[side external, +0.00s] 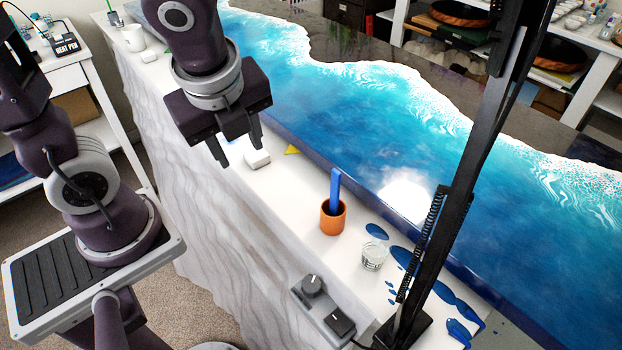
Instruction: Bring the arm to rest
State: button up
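My gripper (236,150) hangs in the upper middle of the side external view, above the near edge of the white worktop (305,198). Its two dark fingers point down and stand apart, with nothing between them. A small white block (257,159) shows just beyond the right finger, and my gripper looks to be above it and apart from it. The blue resin panel (345,130) with white wave patterns lies beyond, along the worktop.
An orange cup (333,217) holds a blue stick (335,187). A clear glass (374,256) stands among blue spills (455,303). A black post (440,200) rises at right. A grey control box (322,310) sits at the front edge. A white mug (133,38) stands far left.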

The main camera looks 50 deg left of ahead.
jog(key=s+a+r+n+t+h, duration=0.1)
jog(key=s+r+n, duration=0.1)
jog(key=n, duration=0.7)
jog(key=s+r+n+t+h, duration=0.2)
jog(key=s+r+n, duration=0.1)
jog(key=n, duration=0.7)
jog(key=shift+a+r, duration=0.35)
jog(key=shift+r, duration=0.35)
